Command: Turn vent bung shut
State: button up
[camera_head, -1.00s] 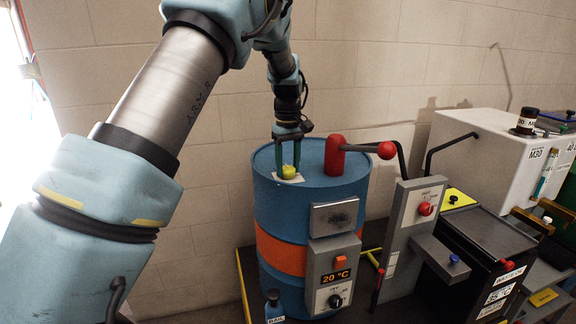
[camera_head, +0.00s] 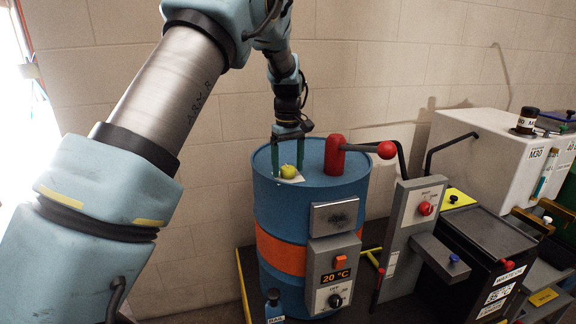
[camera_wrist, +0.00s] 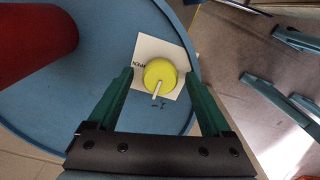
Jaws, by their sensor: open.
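The vent bung is a round yellow cap (camera_head: 288,171) on a white label plate on top of the blue drum (camera_head: 285,215). In the wrist view the yellow bung (camera_wrist: 160,75) shows a white pointer mark toward the bottom of the picture, near a small dark mark on the drum top. Part of the label's lettering shows to its left. My gripper (camera_head: 288,162) points down over the bung. In the wrist view my gripper (camera_wrist: 163,80) is open, with one green finger on either side of the bung and a gap beside each; nothing is held.
A red cylinder (camera_head: 335,155) with a black lever and red ball (camera_head: 386,150) stands close to the right of my gripper. A control box (camera_head: 333,280) reading 20 °C is on the drum's front. A white cabinet (camera_head: 490,150) stands further right.

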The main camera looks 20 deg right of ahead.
aim_at(288, 168)
notch_tip(288, 168, up, 11)
jog(key=b, duration=0.3)
jog(key=shift+f, duration=0.1)
dwell(0.4)
jog(key=a+f, duration=0.3)
jog(key=a, duration=0.7)
jog(key=a+f, duration=0.3)
jog(key=a, duration=0.6)
jog(key=s+a+f+m, duration=0.1)
jog(key=s+a+f, duration=0.2)
jog(key=s+a, duration=0.5)
jog(key=s+a+f+m+t, duration=0.1)
jog(key=s+a+f, duration=0.3)
jog(key=s+a, duration=0.4)
jog(key=shift+s+a+f+m+t, duration=0.25)
jog(key=shift+a+m+t, duration=0.05)
jog(key=shift+a, duration=0.45)
